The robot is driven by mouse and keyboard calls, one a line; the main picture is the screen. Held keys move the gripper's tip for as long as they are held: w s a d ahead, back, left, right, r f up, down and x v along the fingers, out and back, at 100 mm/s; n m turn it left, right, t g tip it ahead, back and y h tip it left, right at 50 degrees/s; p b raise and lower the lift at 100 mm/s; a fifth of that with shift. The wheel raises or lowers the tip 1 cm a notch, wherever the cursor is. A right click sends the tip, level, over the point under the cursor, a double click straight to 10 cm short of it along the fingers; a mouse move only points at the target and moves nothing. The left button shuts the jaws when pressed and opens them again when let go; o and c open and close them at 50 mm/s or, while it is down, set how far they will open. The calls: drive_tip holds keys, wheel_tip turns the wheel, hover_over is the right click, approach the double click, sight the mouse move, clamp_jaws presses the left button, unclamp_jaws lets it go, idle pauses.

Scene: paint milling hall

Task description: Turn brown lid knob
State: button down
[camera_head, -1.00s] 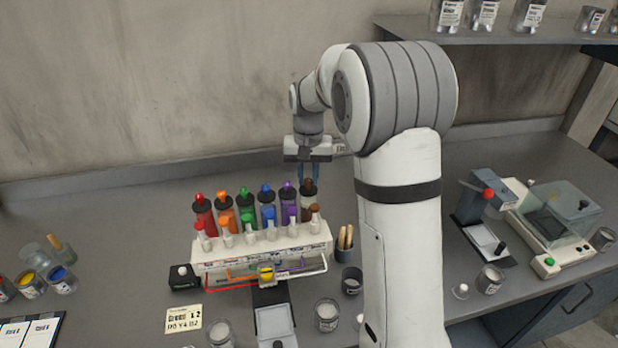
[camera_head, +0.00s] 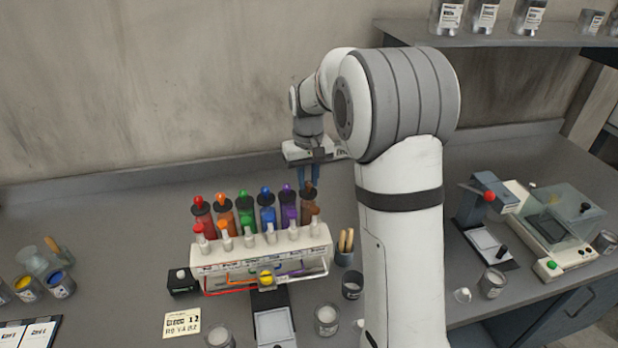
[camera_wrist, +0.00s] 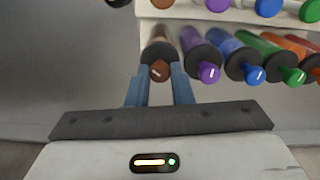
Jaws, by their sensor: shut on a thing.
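The brown lid knob (camera_wrist: 158,72) sits on the dark lid of the brown bottle (camera_head: 307,205), at the right end of the back row of the dispenser. My gripper (camera_wrist: 160,85) is shut on the brown knob, with a blue finger on each side of it. In the head view my gripper (camera_head: 308,180) reaches down over this bottle from above. The fingers partly hide the knob there. In the wrist view a white mark shows on the knob's top, slanting.
The purple knob (camera_wrist: 208,72) is close beside my right finger, with blue (camera_wrist: 254,75), green and more knobs further along. The white dispenser (camera_head: 262,255) stands in front. A cup of wooden sticks (camera_head: 345,248) is to its right. The counter behind is clear.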

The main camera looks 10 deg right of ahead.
sight(308, 182)
drive_tip(key=c, duration=1.3)
unclamp_jaws()
drive_tip(key=shift+r, duration=0.15)
wheel_tip(308, 182, up, 8)
drive_tip(key=shift+f+b, duration=0.2)
drive_tip(key=shift+b, duration=0.4)
